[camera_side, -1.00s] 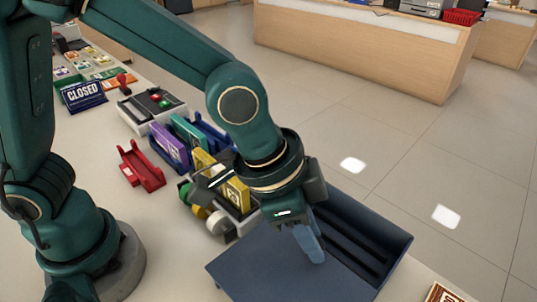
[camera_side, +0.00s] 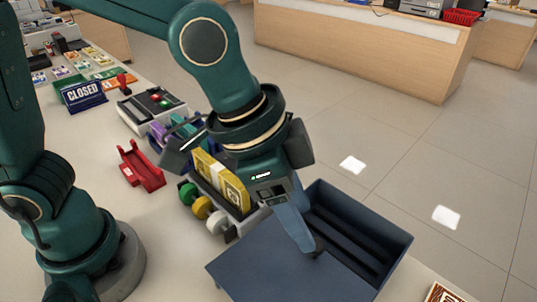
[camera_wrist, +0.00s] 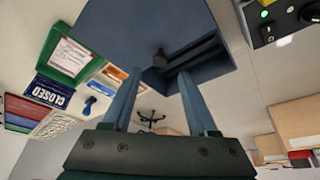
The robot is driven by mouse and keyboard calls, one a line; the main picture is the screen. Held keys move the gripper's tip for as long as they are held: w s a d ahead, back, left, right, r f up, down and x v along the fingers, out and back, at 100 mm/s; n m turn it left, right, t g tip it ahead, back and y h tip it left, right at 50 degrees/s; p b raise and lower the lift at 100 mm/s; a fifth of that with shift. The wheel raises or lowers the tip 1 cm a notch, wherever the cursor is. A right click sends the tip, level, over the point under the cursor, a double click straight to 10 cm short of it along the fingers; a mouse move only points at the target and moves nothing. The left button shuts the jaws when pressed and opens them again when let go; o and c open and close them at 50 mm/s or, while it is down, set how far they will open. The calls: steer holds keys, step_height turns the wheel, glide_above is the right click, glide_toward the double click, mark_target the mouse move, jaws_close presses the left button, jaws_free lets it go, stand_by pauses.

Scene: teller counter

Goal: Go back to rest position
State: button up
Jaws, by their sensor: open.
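My gripper (camera_side: 303,243) is over the dark blue box (camera_side: 262,262), with its blue fingers pointing down toward the lid. In the side view the fingers overlap each other. In the wrist view my gripper (camera_wrist: 157,75) has its two fingers apart, with nothing between them. The blue box (camera_wrist: 120,25) lies beyond the tips, and a small dark knob (camera_wrist: 160,59) shows on it. I cannot tell the exact gap between the tips and the box.
A holder with a yellow banded bundle (camera_side: 220,180) stands close left of my gripper, with green, yellow and white rolls beside it. A red stand (camera_side: 140,168), a CLOSED sign (camera_side: 83,95) and a grey device (camera_side: 150,105) are farther left. Open floor lies right.

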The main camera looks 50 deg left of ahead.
steer(key=w+a+r+n+t+y, duration=0.1)
steer(key=a+r+n+t, duration=0.4)
steer(key=a, duration=0.6)
steer(key=s+a+f+n+g+y, duration=0.2)
steer(key=s+a+f+n, duration=0.1)
steer(key=s+a, duration=0.4)
steer(key=shift+s+a+f+n+g, duration=0.15)
steer(key=shift+s+a+n+g, duration=0.15)
steer(key=shift+n, duration=0.2)
